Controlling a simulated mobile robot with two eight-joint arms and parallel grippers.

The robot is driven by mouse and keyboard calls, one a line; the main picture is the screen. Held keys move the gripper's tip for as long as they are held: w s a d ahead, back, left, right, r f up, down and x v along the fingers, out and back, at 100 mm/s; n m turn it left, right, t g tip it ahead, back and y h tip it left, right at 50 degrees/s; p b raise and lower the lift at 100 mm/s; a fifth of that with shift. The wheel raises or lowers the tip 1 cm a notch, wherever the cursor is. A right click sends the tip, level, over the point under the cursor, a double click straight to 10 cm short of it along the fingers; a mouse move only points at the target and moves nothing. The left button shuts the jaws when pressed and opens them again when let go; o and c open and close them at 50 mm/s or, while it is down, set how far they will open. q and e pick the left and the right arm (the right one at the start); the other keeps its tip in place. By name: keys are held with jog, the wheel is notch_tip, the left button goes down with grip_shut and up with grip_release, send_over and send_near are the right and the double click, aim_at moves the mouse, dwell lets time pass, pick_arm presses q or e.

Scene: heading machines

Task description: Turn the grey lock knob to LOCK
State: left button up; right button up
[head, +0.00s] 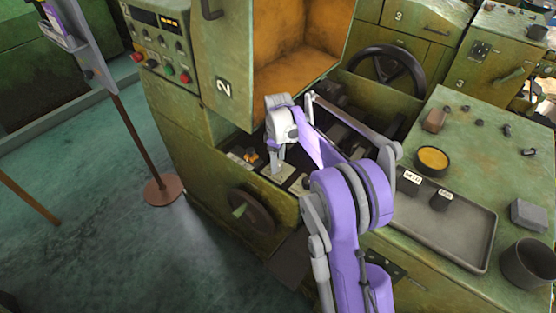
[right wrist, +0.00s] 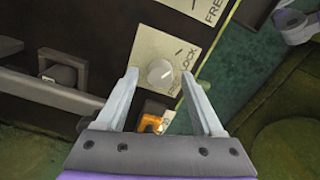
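The grey lock knob (right wrist: 160,73) shows in the right wrist view as a round, pale knob on a light plate (right wrist: 150,42). Which mark the knob points to is too small to tell. My right gripper (right wrist: 172,95) is open, with one finger on each side of the knob and no clear contact. In the head view my right gripper (head: 277,165) points down at the pale plate, and it hides the knob. My left gripper is not in view.
An orange part (right wrist: 150,122) lies just below the plate in the right wrist view. In the head view a black handwheel (head: 250,212) is on the machine front below. A raised green guard (head: 222,60) marked 2 stands behind. A tray (head: 455,235) with labelled blocks is at right.

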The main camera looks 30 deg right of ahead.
notch_tip(320, 180, up, 11)
jog(key=shift+p, duration=0.4)
jog(key=shift+f, duration=0.1)
dwell(0.3)
jog(key=s+a+r+m+t+p, duration=0.25)
jog(key=s+a+r+m, duration=0.2)
jog(key=s+a, duration=0.7)
jog(key=s+a+f+m+t, duration=0.1)
jog(key=s+a+f, duration=0.1)
jog(key=s, duration=0.6)
jog(key=s+a+f+m+t+p, duration=0.1)
jog(key=s+f, duration=0.3)
jog(key=s, duration=0.5)
jog(key=shift+s+a+f+m+t, duration=0.15)
jog(key=shift+s+a+m+t, duration=0.2)
jog(key=shift+m+t, duration=0.15)
